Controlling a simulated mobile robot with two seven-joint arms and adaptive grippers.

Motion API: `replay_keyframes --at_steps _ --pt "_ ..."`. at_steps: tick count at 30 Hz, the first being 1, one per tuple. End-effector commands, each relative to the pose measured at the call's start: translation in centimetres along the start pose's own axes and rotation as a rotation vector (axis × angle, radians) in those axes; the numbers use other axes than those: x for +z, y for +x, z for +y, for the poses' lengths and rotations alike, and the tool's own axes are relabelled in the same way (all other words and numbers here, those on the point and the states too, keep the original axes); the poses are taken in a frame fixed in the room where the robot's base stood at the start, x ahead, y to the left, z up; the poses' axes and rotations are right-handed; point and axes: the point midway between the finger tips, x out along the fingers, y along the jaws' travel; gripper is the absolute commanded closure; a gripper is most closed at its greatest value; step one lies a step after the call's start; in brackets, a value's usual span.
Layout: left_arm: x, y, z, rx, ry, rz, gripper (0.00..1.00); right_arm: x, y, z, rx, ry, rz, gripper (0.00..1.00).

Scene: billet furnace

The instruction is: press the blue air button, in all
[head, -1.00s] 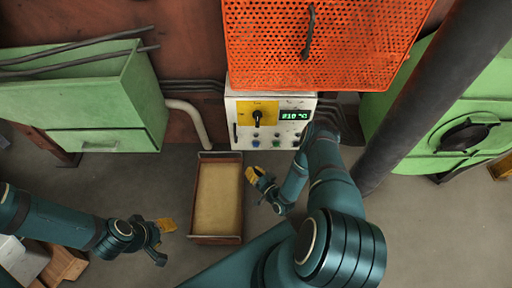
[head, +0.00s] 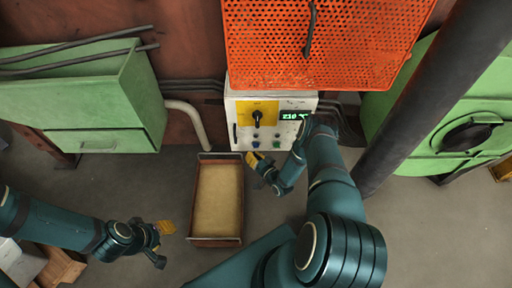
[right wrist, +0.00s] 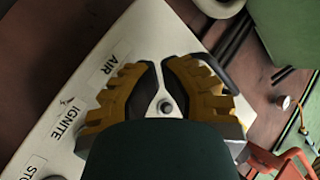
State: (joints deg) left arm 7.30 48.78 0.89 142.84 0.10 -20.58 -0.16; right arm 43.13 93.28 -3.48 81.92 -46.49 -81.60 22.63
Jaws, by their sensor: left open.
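The white control box (head: 242,110) stands at the back centre, with a row of small buttons along its lower front. The blue air button (head: 256,144) appears at the left of the row. My right gripper (head: 252,158) is just below it; I cannot tell whether they touch. In the right wrist view its yellow fingers (right wrist: 157,66) come together at the tips, beside the AIR label (right wrist: 117,61). The blue button cannot be made out there. My left gripper (head: 166,243) is open and empty at lower left, away from the box.
A shallow sand-coloured tray (head: 241,210) lies on the floor between my grippers. An orange perforated guard (head: 320,50) overhangs the box. A dark post (head: 425,95) stands to the right, and a green bin (head: 85,105) is at left.

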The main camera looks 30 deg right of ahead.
Motion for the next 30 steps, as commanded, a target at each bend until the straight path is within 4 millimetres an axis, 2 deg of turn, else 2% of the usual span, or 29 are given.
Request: replay_keyframes --at_steps 4,14,15,16,30 --pt "0.00 -0.01 0.01 0.000 0.000 0.000 0.59 -0.38 0.66 0.32 0.000 0.000 0.000 1.00" --pt "0.00 -0.01 0.00 0.000 0.000 0.000 0.59 -0.48 0.84 0.42 0.000 0.001 0.000 1.00" --pt "0.01 -0.01 0.00 0.000 0.000 0.000 0.59 -0.48 0.83 0.42 0.000 0.001 0.000 0.95" --pt "0.01 -0.01 0.00 0.000 0.000 0.000 0.59 -0.48 0.83 0.42 0.000 0.001 0.000 1.00" --pt "0.01 -0.01 0.00 0.000 0.000 0.000 0.59 -0.47 0.81 0.42 0.000 0.000 0.000 1.00"
